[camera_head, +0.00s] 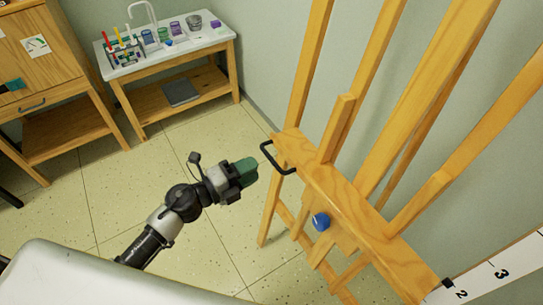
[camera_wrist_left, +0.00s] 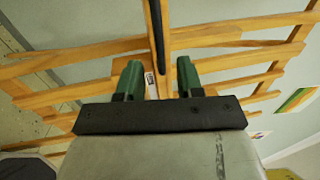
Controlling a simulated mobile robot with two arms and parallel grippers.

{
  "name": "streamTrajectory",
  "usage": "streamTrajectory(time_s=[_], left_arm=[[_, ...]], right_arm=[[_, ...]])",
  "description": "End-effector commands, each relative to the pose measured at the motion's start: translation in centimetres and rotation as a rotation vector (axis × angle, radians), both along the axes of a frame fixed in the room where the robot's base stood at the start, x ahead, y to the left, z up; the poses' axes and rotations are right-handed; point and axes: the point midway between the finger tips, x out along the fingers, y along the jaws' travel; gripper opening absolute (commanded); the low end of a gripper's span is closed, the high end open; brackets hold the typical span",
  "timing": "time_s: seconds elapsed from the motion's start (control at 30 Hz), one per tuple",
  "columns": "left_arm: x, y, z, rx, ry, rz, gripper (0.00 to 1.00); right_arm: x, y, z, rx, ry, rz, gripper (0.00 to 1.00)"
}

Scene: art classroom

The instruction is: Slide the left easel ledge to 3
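A wooden easel stands at the right in the head view, with its wide ledge (camera_head: 348,205) running from the middle toward the lower right. A black handle (camera_head: 266,150) sticks out from the ledge's left end. A blue knob (camera_head: 321,222) shows below the ledge. A white scale (camera_head: 482,281) with 2 and 3 readable shows at the lower right, with a black mark beside the 2. My right gripper is out of view.
A white-topped table (camera_head: 165,55) with jars, a rack and a faucet stands against the back wall. A wooden cabinet (camera_head: 45,50) is at the far left. The tiled floor (camera_head: 105,190) is open between them and the easel. Wooden bars (camera_wrist_left: 220,35) cross the wrist view.

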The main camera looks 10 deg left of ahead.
Motion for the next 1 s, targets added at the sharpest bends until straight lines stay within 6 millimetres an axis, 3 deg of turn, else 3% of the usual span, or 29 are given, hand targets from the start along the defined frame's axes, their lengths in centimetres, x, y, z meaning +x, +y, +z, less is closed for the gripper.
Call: streamTrajectory(time_s=[0.3,0.73,1.0], left_arm=[[3.8,-3.7,0.1,-0.001,0.000,0.003,0.37],[4.6,-4.5,-0.1,-0.001,0.002,0.002,0.37],[4.5,-4.5,-0.1,-0.001,0.002,0.002,0.00]], right_arm=[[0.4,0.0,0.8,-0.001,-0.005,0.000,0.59],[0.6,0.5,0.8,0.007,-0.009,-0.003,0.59],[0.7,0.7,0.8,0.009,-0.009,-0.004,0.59]])
